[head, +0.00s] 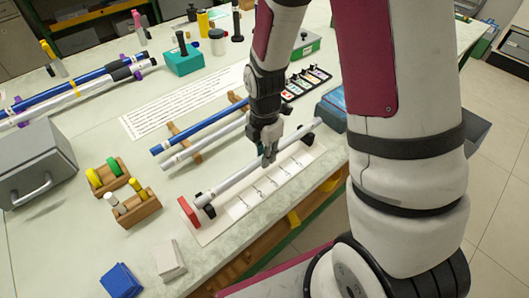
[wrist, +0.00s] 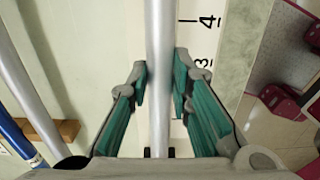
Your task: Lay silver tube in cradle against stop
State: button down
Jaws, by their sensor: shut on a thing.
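My gripper (head: 269,158) is shut on the silver tube (head: 240,178), around its middle. In the wrist view the tube (wrist: 160,50) runs straight between the two green-padded fingers (wrist: 160,100). The tube lies lengthwise over the cradle, a pale base board (head: 283,184) with number marks and black supports (head: 206,209) near its ends. The red stop (head: 188,211) stands at the board's left end. The tube's left end is close to the stop; I cannot tell whether they touch, or whether the tube rests on the supports.
A blue tube (head: 198,132) and another silver tube (head: 178,161) lie on a wooden rack (head: 184,145) just behind. Wooden holders (head: 133,208) with coloured pieces stand left. A blue block (head: 121,281) and a white block (head: 170,261) sit near the front edge.

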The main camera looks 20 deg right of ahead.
jog(key=shift+s+a, duration=0.2)
jog(key=shift+a, duration=0.3)
dwell(0.6)
jog(key=c, duration=1.4)
grip_release()
jog(key=shift+o, duration=0.2)
jog(key=shift+r, duration=0.1)
jog(key=s+r+m+t, duration=0.1)
jog(key=s+r+m, duration=0.25)
jog(key=r, duration=0.75)
jog(key=s+r+m+t, duration=0.1)
jog(key=s+r+m, duration=0.3)
jog(key=r, duration=0.6)
jog(key=s+r+m+t, duration=0.1)
jog(key=s+r+m, duration=0.2)
jog(key=s+m, duration=0.2)
jog(key=s+d+r+m+t, duration=0.1)
jog(key=s+r+m, duration=0.2)
jog(key=m, duration=0.6)
jog(key=shift+s+d+r, duration=0.15)
jog(key=shift+s+r, duration=0.1)
jog(key=shift+s, duration=0.95)
